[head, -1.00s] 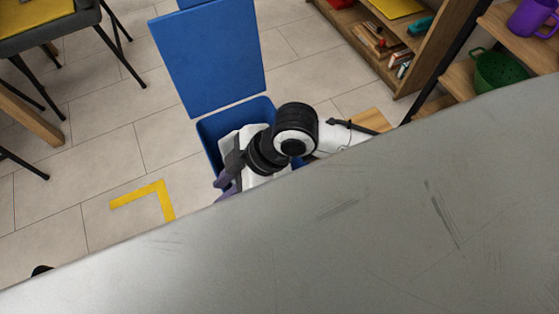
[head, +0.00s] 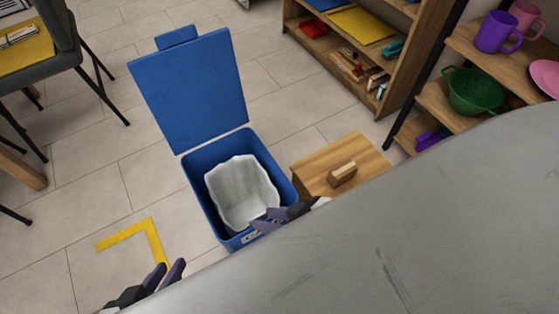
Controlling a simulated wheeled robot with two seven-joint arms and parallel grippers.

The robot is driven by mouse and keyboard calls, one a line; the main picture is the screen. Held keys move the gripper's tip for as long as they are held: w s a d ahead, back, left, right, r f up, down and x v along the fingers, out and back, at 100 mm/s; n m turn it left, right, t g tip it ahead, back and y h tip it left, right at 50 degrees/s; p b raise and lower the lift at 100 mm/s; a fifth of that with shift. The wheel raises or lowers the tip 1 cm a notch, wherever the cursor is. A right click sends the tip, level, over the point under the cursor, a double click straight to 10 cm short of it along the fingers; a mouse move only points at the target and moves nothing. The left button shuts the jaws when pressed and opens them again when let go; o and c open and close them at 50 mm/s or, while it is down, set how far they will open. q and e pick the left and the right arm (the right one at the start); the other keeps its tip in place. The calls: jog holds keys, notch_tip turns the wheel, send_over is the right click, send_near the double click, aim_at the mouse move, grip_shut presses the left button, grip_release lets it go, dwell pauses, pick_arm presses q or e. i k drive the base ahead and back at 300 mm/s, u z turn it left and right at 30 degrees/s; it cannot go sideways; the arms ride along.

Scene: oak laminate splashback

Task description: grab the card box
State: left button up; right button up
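I cannot make out a card box for certain. Small boxed or book-like items (head: 377,80) lie on the lower shelf of the wooden bookcase at the top right, too small to identify. My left gripper (head: 166,274) shows at the lower left, past the edge of the grey surface. Its two purple fingers are apart with nothing between them. My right gripper (head: 266,219) is at the front rim of the blue bin; the grey surface hides part of it. Its finger gap is unclear, and I see nothing held.
The blue bin (head: 199,185) has its lid (head: 190,90) up and a white liner (head: 242,190) inside. A wooden box (head: 312,160) with a block on top stands beside it. A wooden shelf (head: 480,50) holds mugs and a green colander (head: 474,90). A grey surface (head: 430,220) fills the foreground.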

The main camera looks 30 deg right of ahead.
aim_at(338, 176)
jog(key=u, duration=0.6)
jog(key=k, duration=0.1)
jog(key=z, duration=2)
jog(key=i, duration=0.35)
jog(key=u, duration=0.35)
